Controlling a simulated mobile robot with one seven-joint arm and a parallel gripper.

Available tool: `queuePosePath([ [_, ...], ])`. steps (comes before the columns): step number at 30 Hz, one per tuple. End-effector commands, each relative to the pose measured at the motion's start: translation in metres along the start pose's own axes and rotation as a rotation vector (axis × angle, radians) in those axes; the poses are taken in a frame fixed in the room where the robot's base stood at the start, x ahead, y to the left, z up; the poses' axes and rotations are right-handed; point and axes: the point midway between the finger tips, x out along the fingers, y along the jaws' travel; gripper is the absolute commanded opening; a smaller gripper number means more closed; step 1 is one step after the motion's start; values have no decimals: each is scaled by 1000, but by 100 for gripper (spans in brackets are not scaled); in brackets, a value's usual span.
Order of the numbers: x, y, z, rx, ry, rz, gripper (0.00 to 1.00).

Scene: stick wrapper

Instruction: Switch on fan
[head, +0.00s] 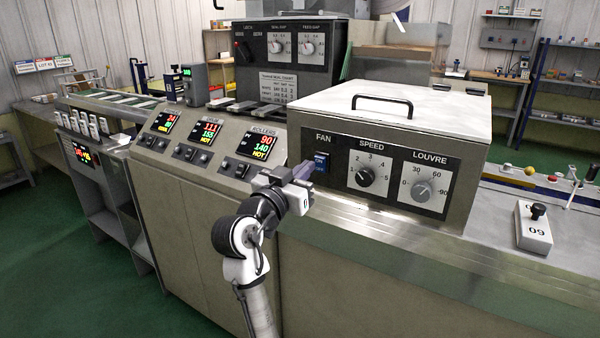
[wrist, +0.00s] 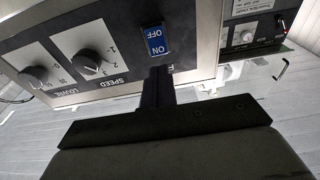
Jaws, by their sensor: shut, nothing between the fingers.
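The fan switch (head: 321,162) is a small blue rocker on the dark front panel of a metal box, under the label FAN. In the wrist view the switch (wrist: 156,41) shows upside down, with OFF and ON printed on it. My gripper (head: 302,170) is just left of the switch in the head view, its fingers shut with nothing between them. In the wrist view the fingertips (wrist: 158,72) point at the switch and end close to its ON end. Whether they touch it I cannot tell.
Right of the switch are the SPEED knob (head: 365,176) and the LOUVRE knob (head: 422,191). The box's lid has a black handle (head: 382,104). A sloped console with lit displays (head: 251,147) lies left.

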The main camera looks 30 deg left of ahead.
Motion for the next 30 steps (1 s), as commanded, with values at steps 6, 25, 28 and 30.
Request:
queuePosePath([
  [6,-47,-1,-11,3,3,-5,0],
  [25,-97,0,-27,1,1,0,0],
  [28,-96,0,-27,1,1,0,0],
  [30,-96,1,-26,8,1,0,0],
])
